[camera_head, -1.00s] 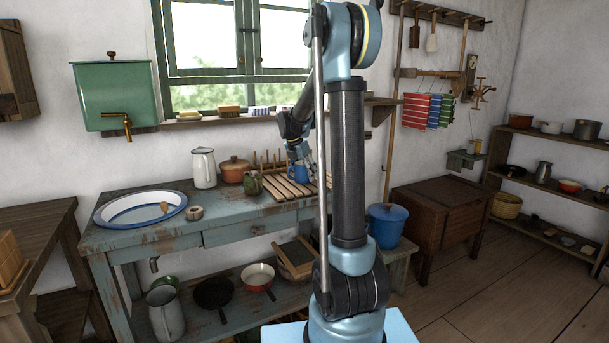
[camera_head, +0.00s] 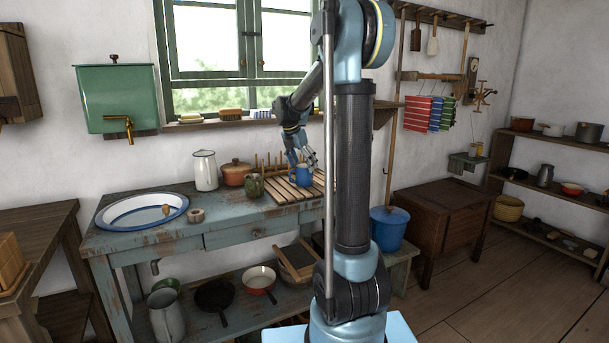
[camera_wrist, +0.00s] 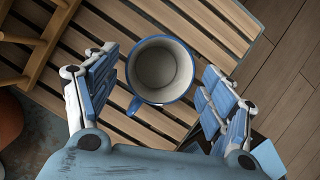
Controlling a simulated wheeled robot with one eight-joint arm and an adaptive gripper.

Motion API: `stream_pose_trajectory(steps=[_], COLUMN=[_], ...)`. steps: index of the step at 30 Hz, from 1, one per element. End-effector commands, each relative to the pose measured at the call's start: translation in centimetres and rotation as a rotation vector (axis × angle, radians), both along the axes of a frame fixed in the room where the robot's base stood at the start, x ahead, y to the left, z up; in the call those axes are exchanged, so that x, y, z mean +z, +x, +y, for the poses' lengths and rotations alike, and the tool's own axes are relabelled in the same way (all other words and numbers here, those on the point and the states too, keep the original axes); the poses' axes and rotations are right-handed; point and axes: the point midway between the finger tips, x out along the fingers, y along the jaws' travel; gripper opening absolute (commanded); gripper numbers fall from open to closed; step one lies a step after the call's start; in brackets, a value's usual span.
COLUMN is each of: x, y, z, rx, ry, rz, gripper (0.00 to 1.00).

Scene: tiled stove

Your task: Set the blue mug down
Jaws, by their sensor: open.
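The blue mug (camera_head: 303,174) stands upright on the slatted wooden rack (camera_head: 282,197) at the right end of the worn blue-green counter. In the wrist view the mug (camera_wrist: 160,72) shows from above, with a pale, empty inside and its handle toward the bottom left. My gripper (camera_head: 304,160) is at the mug. In the wrist view my gripper (camera_wrist: 152,78) is open, with a finger on each side of the mug and a visible gap on both sides. The mug's base is hidden from above.
A green mug (camera_head: 253,186) stands just left of the rack, near an orange-brown lidded pot (camera_head: 236,173) and a white jug (camera_head: 205,170). Wooden pegs rise at the rack's back. A basin (camera_head: 142,210) is set in the counter's left part. The counter's front middle is clear.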

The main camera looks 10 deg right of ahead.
Motion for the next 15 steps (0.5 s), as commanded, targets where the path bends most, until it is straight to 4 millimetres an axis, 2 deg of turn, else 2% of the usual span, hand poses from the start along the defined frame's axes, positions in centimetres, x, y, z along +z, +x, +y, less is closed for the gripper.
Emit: stream_pose_trajectory(steps=[6, 15], x=[3.5, 5.4], y=[-1.0, -1.5], z=[1.1, 1.7], rx=[0.000, -0.001], ry=[0.001, 0.000], rz=[0.001, 0.000], gripper=[0.76, 0.76])
